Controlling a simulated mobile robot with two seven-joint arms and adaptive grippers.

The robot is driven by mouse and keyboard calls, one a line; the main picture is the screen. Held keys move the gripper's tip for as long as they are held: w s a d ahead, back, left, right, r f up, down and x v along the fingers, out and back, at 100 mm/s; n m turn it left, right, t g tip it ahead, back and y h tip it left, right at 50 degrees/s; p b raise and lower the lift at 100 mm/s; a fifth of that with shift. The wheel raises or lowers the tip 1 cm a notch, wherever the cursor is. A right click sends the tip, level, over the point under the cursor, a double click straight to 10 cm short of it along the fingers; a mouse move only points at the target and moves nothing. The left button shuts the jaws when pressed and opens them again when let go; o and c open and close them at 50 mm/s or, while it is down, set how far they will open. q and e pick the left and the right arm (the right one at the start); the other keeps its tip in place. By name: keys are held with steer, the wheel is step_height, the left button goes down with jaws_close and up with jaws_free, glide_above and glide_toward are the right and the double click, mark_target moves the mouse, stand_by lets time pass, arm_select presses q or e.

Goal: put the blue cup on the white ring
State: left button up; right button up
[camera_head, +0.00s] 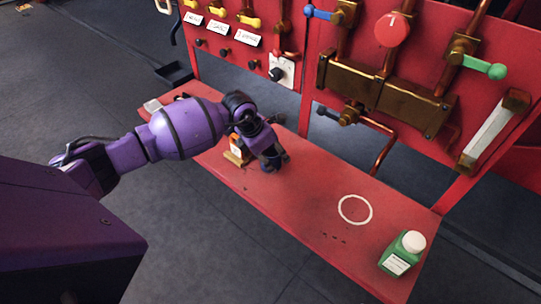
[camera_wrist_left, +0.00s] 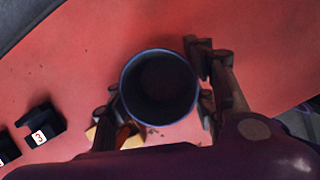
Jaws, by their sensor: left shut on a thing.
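The blue cup (camera_wrist_left: 159,88) shows from above in the left wrist view, a round dark interior with a blue rim. My left gripper (camera_wrist_left: 160,95) has a finger on each side of it and is shut on it. Nothing stands on the ring. My right gripper is not in view.
The red bench (camera_head: 310,231) is clear between gripper and ring. A green bottle with a white cap (camera_head: 403,252) stands at its right end. A small orange and white object (camera_head: 236,146) is beside the gripper. A red panel with pipes and valves (camera_head: 400,70) rises behind.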

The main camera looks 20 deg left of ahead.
arm_select(q)
steer(key=shift+f, duration=0.15)
steer(key=shift+f, duration=0.15)
steer(key=o, duration=1.2)
